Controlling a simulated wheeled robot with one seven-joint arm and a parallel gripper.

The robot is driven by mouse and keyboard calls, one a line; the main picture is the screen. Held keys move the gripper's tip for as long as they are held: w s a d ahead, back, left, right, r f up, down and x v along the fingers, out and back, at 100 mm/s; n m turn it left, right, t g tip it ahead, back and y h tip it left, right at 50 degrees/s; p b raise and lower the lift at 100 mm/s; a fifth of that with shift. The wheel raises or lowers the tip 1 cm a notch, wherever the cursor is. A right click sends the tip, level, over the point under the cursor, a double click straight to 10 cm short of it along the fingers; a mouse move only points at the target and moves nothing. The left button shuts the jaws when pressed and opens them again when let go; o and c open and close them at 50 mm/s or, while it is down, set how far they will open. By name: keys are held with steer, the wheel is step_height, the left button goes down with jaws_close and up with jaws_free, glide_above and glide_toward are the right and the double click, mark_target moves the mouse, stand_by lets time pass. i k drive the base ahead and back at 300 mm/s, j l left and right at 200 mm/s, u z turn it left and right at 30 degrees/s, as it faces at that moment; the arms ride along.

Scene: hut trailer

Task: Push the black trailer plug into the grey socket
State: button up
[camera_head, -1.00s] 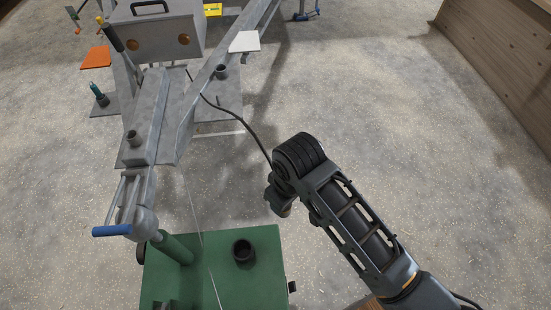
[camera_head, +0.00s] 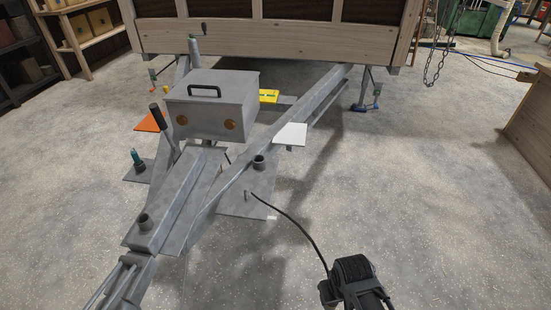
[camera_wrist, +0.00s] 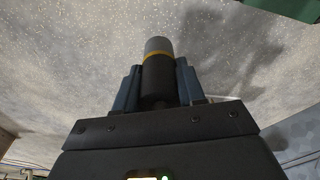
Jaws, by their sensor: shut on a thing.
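My gripper (camera_wrist: 158,84) is shut on the black trailer plug (camera_wrist: 158,72) in the wrist view. The plug is a black cylinder with a yellow ring and a grey end, and it points away from the jaws, clear of any surface I can see. In the head view my gripper is low at the bottom right, mostly hidden by my wrist. A black cable (camera_head: 309,236) runs there from the trailer frame (camera_head: 262,150). I cannot make out a socket that is surely the grey one in either current view.
A grey box (camera_head: 210,105) with a black handle sits on the trailer drawbar. An orange plate (camera_head: 151,122) and a white plate (camera_head: 291,135) stick out at the sides. The floor right of the trailer is largely clear.

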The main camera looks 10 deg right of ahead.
mark_target(259, 178)
steer(key=i+l, duration=0.25)
steer(key=l, duration=0.15)
steer(key=i+l, duration=0.2)
steer(key=l, duration=0.25)
steer(key=i+l, duration=0.25)
steer(key=l, duration=0.15)
steer(key=i+l, duration=0.25)
steer(key=l, duration=0.2)
steer(key=i+l, duration=0.25)
steer(key=l, duration=0.15)
steer(key=i+l+u, duration=0.1)
steer(key=u, duration=0.35)
steer(key=l+u, duration=0.3)
steer(key=u, duration=0.15)
steer(key=i+l+u, duration=0.1)
steer(key=l+u, duration=0.15)
steer(key=u, duration=0.2)
